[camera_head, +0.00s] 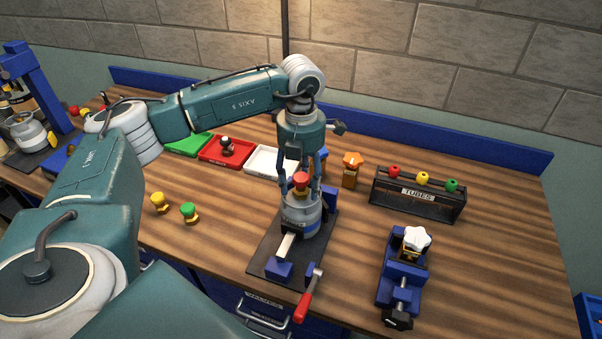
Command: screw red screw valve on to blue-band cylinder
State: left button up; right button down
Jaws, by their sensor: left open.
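The red screw valve (300,180) sits upright at the top of a grey cylinder (303,214) with a blue band low on its side. The cylinder stands in a clamp on a black base plate (265,256). My left gripper (300,188) points straight down over it, open, with its fingers on either side of the red valve. I cannot tell whether the fingers touch it or how far the valve is screwed in. My right gripper is not in view.
Yellow (159,202) and green (189,212) valves stand left on the wooden table. Green, red (228,150) and white (270,160) trays lie behind. An orange-topped part (351,169), a tubes rack (418,195) and a blue vise (404,275) are right. A red-handled lever (307,296) projects in front.

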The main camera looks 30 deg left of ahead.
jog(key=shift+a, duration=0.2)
pick_arm(q)
jog(key=c, duration=1.4)
jog(key=shift+f+m+b, duration=0.15)
jog(key=shift+m+b, duration=0.25)
jog(key=shift+m, duration=0.4)
grip_shut()
jog(key=m+b, duration=0.1)
jog(key=m, duration=0.1)
jog(key=shift+m, duration=0.3)
jog(key=m+b, duration=0.1)
jog(key=m, duration=0.4)
jog(key=shift+m, duration=0.3)
jog(key=m+b, duration=0.2)
jog(key=m, duration=0.4)
jog(key=shift+m, duration=0.3)
jog(key=m, duration=0.3)
jog(key=shift+m+b, duration=0.3)
jog(key=shift+b, duration=0.1)
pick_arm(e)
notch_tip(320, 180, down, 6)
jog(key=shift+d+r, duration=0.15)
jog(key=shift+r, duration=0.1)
